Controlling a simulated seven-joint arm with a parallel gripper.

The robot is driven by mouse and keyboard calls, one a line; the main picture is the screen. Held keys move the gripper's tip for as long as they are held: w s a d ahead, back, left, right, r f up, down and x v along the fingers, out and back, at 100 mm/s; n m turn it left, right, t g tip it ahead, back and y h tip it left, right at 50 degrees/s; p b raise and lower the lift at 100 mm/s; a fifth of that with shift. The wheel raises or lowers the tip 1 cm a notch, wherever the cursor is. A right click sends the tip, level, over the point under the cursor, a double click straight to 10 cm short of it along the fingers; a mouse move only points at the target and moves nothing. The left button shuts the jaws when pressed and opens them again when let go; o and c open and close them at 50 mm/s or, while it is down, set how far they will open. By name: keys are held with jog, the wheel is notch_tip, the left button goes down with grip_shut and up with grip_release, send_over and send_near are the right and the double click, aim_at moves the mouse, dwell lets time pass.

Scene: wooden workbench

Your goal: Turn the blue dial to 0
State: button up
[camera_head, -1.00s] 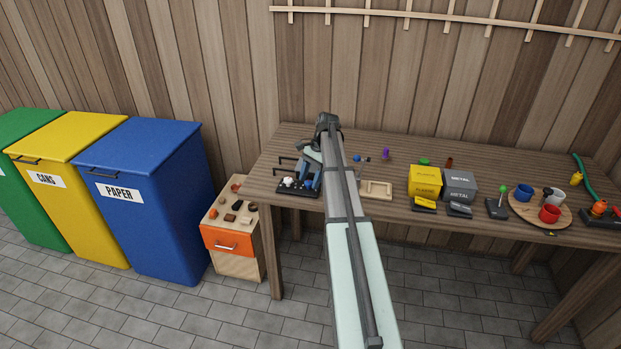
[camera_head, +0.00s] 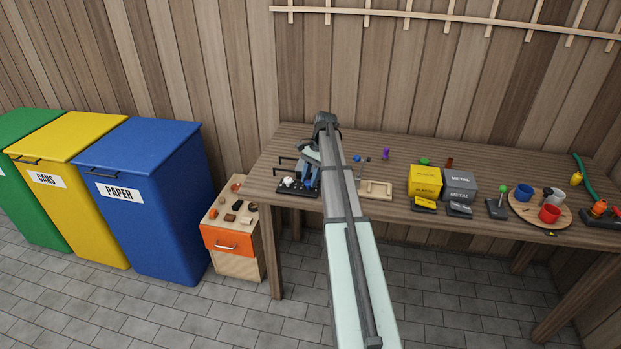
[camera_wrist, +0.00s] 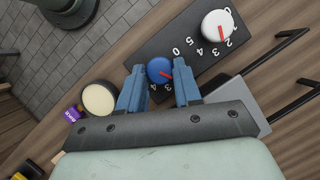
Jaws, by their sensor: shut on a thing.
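The blue dial (camera_wrist: 159,70) with a red pointer mark sits on a dark panel (camera_wrist: 160,44) in the wrist view. Its pointer slants to the lower right in that view. A 0 is printed above right of the dial, and digits below it are partly hidden. My gripper (camera_wrist: 159,75) is shut on the blue dial, one blue finger on each side. In the head view my gripper (camera_head: 309,177) is over the panel (camera_head: 297,192) and the blue dial is hidden there. A white dial (camera_wrist: 216,28) with a red pointer is beside it on the panel.
Black bar handles (camera_wrist: 280,55) stand near the panel. A round cream-topped object (camera_wrist: 98,99) and a purple object (camera_wrist: 73,114) lie near my gripper. A wooden tray (camera_head: 376,196), yellow box (camera_head: 425,182) and grey box (camera_head: 460,184) stand to the right on the bench (camera_head: 400,158).

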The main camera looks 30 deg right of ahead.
jog(key=n+g, duration=0.1)
jog(key=n, duration=0.2)
jog(key=n+g+h, duration=0.1)
jog(key=n, duration=0.1)
jog(key=shift+w+a+n, duration=0.1)
jog(key=shift+w+n, duration=0.1)
jog(key=shift+n, duration=0.2)
dwell(0.4)
jog(key=o, duration=1)
jog(key=shift+o, duration=0.2)
